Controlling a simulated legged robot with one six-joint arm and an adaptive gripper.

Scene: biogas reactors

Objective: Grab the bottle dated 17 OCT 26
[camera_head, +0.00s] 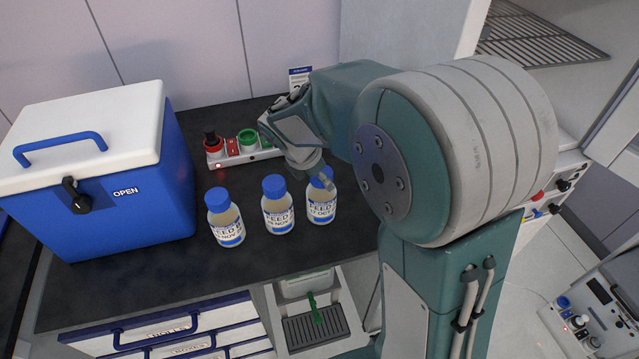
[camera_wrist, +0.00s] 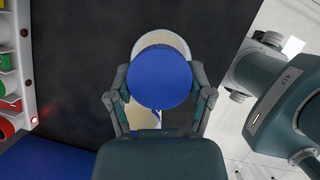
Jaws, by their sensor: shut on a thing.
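Three feed bottles with blue caps stand in a row on the dark bench top. The right bottle (camera_head: 321,207) has a label that reads FEED and 17 OCT; its year is too small to read. My gripper (camera_head: 322,178) is over this bottle from above, shut on its upper part. In the wrist view the blue cap (camera_wrist: 160,77) sits between the two fingers of my gripper (camera_wrist: 160,98). The middle bottle (camera_head: 277,212) and the left bottle (camera_head: 226,224) carry FEED labels with NOV dates. All three look upright.
A blue cooler box (camera_head: 100,200) with a white lid stands at the left. A rack with red and green items (camera_head: 232,149) is behind the bottles. The bench's front edge, with drawers (camera_head: 170,335) below, is near. The middle bottle stands close to the held one.

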